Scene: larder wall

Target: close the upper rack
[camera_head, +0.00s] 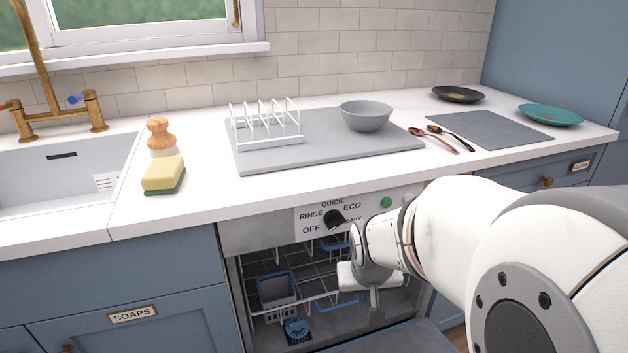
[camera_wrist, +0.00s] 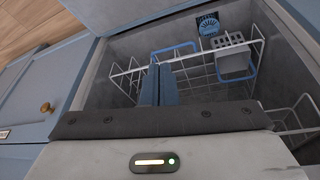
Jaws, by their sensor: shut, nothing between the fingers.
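The dishwasher stands open below the counter. White wire racking (camera_head: 305,290) shows inside it, with a blue bar (camera_head: 338,304) near the front and another blue piece (camera_head: 334,242) higher and farther back. I cannot tell clearly where the upper rack ends and any lower rack begins. My gripper (camera_head: 375,302) is at the right of the opening, pointing down. In the wrist view its fingers (camera_wrist: 158,85) are together and empty, over the white racking (camera_wrist: 195,75), close to the blue bar (camera_wrist: 174,49). Contact cannot be told. My arm hides the right part of the opening.
A grey basket (camera_head: 278,295) with a blue rim sits in the racking; a round blue part (camera_head: 297,330) is below it. The lowered door (camera_head: 400,340) lies in front. The control panel (camera_head: 312,222) and counter (camera_head: 195,205) edge are above the opening.

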